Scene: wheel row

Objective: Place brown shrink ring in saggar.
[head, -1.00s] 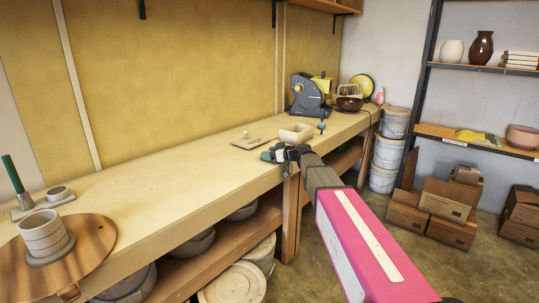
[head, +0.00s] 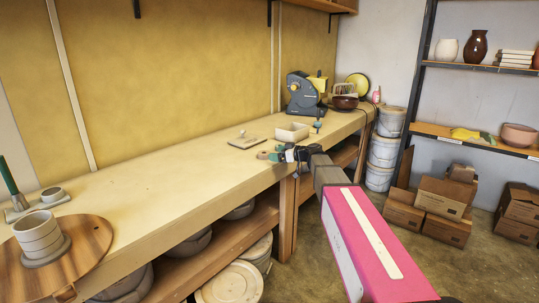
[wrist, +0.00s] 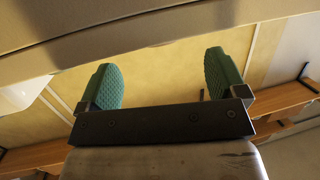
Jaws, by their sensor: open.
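A cream rectangular open box, which looks like the saggar (head: 292,132), stands on the bench toward its far end in the head view. My gripper (head: 274,154) is at the bench's front edge, nearer to me than the box and a little left of it. Its green fingers are apart, and the wrist view shows nothing between them (wrist: 162,88). A small brownish patch shows beside the fingertips in the head view, too small to tell whether it is the brown shrink ring. I cannot make out the ring clearly in either view.
A flat tan slab (head: 248,142) lies left of the box. A grey machine (head: 304,95) and a dark bowl (head: 345,102) stand behind it. A grey stacked cup (head: 40,234) stands on a round wooden board (head: 88,246) at the left. The bench's middle is clear.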

